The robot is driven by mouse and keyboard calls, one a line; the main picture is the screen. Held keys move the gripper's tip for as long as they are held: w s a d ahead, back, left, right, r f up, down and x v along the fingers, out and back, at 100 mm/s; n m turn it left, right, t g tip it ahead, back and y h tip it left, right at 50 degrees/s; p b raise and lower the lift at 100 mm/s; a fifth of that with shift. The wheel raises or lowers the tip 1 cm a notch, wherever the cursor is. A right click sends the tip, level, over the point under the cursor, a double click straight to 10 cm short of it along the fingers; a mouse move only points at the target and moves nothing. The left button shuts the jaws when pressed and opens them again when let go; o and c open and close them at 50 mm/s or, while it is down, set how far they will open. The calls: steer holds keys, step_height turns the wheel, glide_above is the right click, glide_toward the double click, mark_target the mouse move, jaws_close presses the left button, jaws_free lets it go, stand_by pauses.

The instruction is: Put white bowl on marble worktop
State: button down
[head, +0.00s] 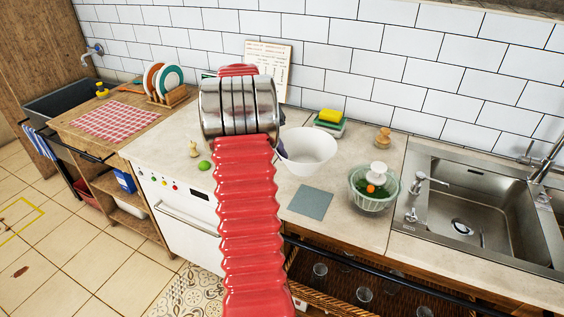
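The white bowl (310,153) is upright, just right of my red arm, over the middle of the pale marble worktop (334,234). I cannot tell whether it rests on the worktop or is held slightly above it. My gripper is mostly hidden behind my arm's metal joint. A small dark part (282,149) shows at the bowl's left rim and may be a finger. Its grip on the bowl cannot be made out.
A grey-blue square mat (310,202) lies in front of the bowl. A glass bowl of greens (372,188) stands to its right, before the steel sink (470,205). A yellow sponge (331,116) lies behind. A green item (204,165) and plate rack (172,96) are left.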

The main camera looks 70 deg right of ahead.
steer(key=shift+f, duration=0.1)
steer(key=shift+f, duration=2.4)
steer(key=c, duration=2.5)
jaws_free()
steer(key=shift+f, duration=0.1)
steer(key=o, duration=0.5)
steer(key=v, duration=1.2)
steer(key=shift+s, duration=0.1)
